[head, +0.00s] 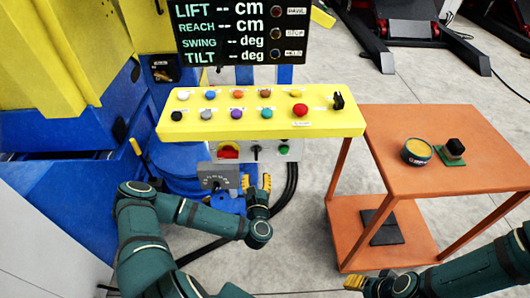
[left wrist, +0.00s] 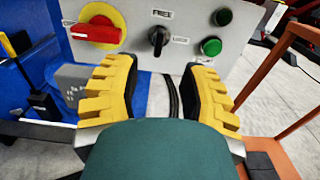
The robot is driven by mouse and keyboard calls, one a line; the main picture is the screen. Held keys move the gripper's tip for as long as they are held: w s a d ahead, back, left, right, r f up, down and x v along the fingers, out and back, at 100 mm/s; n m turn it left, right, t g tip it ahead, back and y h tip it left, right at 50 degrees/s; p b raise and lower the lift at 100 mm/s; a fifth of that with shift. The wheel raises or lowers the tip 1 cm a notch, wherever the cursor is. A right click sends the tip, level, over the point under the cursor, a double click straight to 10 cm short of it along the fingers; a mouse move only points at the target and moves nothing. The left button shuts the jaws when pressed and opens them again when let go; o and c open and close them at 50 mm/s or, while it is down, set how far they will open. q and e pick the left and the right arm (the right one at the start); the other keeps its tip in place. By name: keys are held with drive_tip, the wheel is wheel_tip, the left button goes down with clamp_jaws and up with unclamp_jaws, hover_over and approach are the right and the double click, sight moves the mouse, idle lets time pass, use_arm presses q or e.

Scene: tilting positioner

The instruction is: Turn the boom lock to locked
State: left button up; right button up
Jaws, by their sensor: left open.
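The boom lock appears to be the black knob (left wrist: 158,40) on the grey panel (left wrist: 188,62), with a label reading FREE above it and a smaller label to its right. Its handle stands roughly upright in the left wrist view. In the head view the knob (head: 256,151) is small, below the yellow console. My left gripper (head: 256,183) is open and empty, just below and in front of the knob, apart from it. Its two yellow fingers (left wrist: 160,88) show on either side below the knob. My right gripper (head: 354,283) is low, near the orange cart; its opening is unclear.
A red switch on a yellow disc (left wrist: 98,30) is left of the knob; green buttons (left wrist: 211,46) are right. The yellow console (head: 340,119) overhangs the panel. A grey gauge box (head: 218,177) stands left of my left gripper. An orange cart (head: 450,182) is at right.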

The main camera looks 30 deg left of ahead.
sight(256, 154)
use_arm(q)
drive_tip(key=b+x, duration=0.1)
drive_tip(key=x, duration=1.1)
drive_tip(key=shift+w+a, duration=0.15)
drive_tip(key=shift+w, duration=0.25)
drive_tip(key=shift+c, duration=0.4)
clamp_jaws()
